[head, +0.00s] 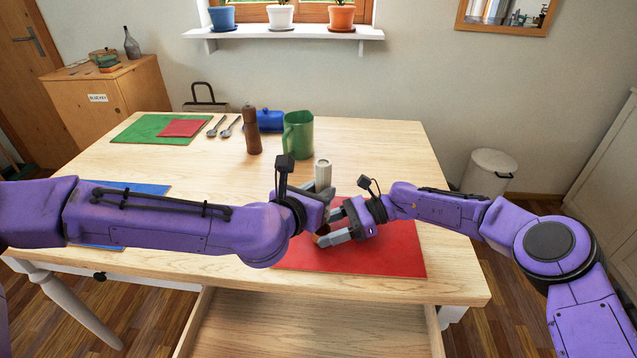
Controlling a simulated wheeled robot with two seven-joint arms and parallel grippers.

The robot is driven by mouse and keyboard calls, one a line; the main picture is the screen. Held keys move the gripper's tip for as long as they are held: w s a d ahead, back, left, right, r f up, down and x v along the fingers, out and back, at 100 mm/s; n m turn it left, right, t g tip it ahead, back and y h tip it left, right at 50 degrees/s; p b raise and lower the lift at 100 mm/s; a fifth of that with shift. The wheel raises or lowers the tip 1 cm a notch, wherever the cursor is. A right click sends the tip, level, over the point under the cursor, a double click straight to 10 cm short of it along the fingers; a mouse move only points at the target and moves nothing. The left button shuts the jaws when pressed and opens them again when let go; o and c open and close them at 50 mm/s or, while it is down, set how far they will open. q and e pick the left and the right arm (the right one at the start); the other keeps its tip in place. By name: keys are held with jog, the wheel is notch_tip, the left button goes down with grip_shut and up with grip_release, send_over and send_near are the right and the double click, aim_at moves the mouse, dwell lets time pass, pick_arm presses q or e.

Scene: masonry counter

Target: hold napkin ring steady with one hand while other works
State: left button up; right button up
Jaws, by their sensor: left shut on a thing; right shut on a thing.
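A pale upright cylinder (323,172), like a rolled napkin, stands above the red mat (390,255). My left gripper (326,193) is at its lower part and shut on it; the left wrist hides some of the hold. My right gripper (325,230) is lower and just in front, its grey fingers pointing left. It is shut on a small brown thing (322,240), which looks like the napkin ring. It is mostly hidden by the fingers and the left wrist, and I cannot tell whether it is around the cylinder.
Behind the grippers stand a green mug (298,135), a brown pepper mill (251,132) and a blue container (270,120). Two spoons (222,127) lie beside a green mat (140,130). A drawer (310,325) is open below the table's front edge. The table's right side is clear.

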pick_arm(q)
jog(key=shift+f, duration=2.75)
jog(key=o, duration=1.1)
jog(key=v, duration=0.7)
jog(key=shift+s+a, duration=0.15)
jog(key=shift+s, duration=0.1)
